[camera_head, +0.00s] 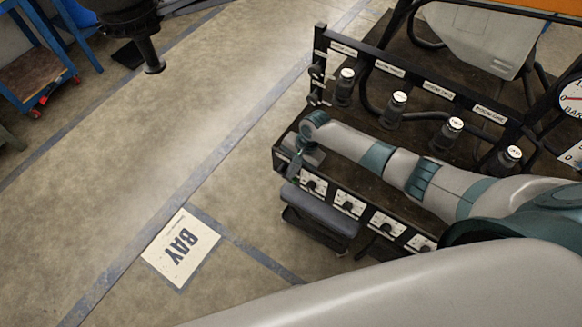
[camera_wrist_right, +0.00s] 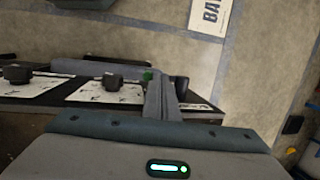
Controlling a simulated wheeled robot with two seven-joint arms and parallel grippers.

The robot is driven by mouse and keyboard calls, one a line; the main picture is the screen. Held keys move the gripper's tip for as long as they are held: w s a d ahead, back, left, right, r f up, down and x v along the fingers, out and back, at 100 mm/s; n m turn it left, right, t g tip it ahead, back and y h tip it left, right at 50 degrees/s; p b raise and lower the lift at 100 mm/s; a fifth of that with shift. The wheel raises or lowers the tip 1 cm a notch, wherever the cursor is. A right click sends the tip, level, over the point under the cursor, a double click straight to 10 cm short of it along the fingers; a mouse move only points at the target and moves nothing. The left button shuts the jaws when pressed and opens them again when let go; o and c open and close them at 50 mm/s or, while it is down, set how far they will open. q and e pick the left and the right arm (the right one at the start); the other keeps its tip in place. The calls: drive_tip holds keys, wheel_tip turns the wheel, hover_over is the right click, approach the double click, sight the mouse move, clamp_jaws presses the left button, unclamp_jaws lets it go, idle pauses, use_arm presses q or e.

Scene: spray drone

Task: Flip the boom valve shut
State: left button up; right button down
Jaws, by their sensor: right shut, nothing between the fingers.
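My right gripper (camera_head: 294,174) reaches down at the left end of the dark bench's front panel. Its fingers (camera_wrist_right: 160,95) are shut together with nothing between them. A small green part (camera_wrist_right: 149,75) shows beside the fingertips; I cannot tell what it belongs to. A dark knob (camera_wrist_right: 182,88) stands just right of the fingers, above a white plate; contact is unclear. More black knobs on white plates, such as this one (camera_head: 348,205), line the front panel. I cannot tell which part is the boom valve. My left gripper is not in view.
Several white-capped fittings (camera_head: 346,76) stand behind my right arm, below a black labelled rail (camera_head: 400,74). A grey padded ledge (camera_head: 320,212) juts out in front of the panel. A blue cart (camera_head: 35,70) stands far left.

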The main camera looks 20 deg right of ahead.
drive_tip(key=shift+s+d+f+t+y+p, duration=0.1)
drive_tip(key=shift+s+f+t+y+p, duration=0.1)
drive_tip(key=shift+f+t+y, duration=0.25)
drive_tip(key=shift+s+d+f+t+y+p, duration=0.1)
drive_tip(key=shift+f+t+y+p, duration=0.1)
drive_tip(key=shift+f+t+y, duration=0.2)
drive_tip(key=shift+d+f, duration=0.1)
drive_tip(key=shift+f, duration=0.05)
drive_tip(key=shift+s, duration=0.1)
drive_tip(key=p+v, duration=0.1)
drive_tip(key=v, duration=0.3)
drive_tip(key=p+v, duration=0.1)
drive_tip(key=v, duration=0.4)
drive_tip(key=s+p+v, duration=0.1)
drive_tip(key=v, duration=0.4)
drive_tip(key=shift+d+f, duration=0.25)
drive_tip(key=shift+d, duration=0.05)
